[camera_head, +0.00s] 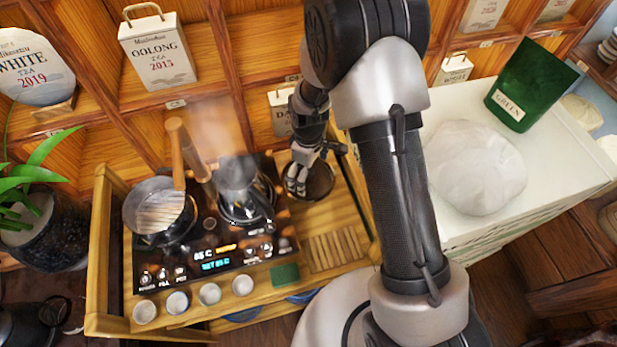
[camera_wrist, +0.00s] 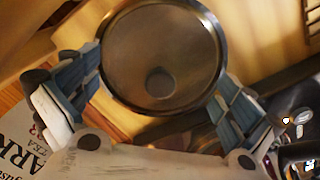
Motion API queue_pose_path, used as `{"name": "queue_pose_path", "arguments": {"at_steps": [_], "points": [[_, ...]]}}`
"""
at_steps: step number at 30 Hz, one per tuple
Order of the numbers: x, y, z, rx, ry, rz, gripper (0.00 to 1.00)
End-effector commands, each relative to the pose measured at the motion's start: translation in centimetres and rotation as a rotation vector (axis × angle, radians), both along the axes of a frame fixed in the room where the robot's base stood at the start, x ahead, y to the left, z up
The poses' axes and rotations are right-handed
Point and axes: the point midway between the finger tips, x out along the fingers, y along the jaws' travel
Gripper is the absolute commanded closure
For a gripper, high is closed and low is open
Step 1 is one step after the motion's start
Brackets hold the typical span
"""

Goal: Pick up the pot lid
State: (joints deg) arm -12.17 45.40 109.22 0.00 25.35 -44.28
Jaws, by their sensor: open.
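The pot lid (camera_wrist: 170,45) is a round, brownish disc with a metal rim and a small round knob near its middle. In the wrist view it lies between the two spread fingers of my gripper (camera_wrist: 158,80). The fingers stand open on either side of it; I cannot tell whether they touch the rim. In the head view my gripper (camera_head: 300,180) is over the left part of the lid (camera_head: 320,182), which lies on the wooden stand right of the stove. The gripper hides part of the lid there.
A steaming kettle (camera_head: 240,180) stands on the stove (camera_head: 215,265), left of my gripper. A pot (camera_head: 148,205) with a wooden-handled strainer is further left. Several small cups (camera_head: 210,293) line the front. A slatted wooden piece (camera_head: 335,248) lies in front of the lid.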

Motion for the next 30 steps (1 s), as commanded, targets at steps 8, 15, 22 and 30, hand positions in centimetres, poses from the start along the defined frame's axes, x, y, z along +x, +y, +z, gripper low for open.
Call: {"name": "queue_pose_path", "arguments": {"at_steps": [8, 15, 22, 30], "points": [[-0.01, 0.01, 0.08, 0.000, 0.000, 0.000, 0.14], [-0.01, 0.00, 0.09, 0.000, 0.000, 0.000, 0.30], [-0.01, 0.00, 0.09, 0.000, 0.000, 0.000, 0.45], [-0.05, 0.00, 0.02, 0.000, 0.001, 0.000, 0.63]]}}
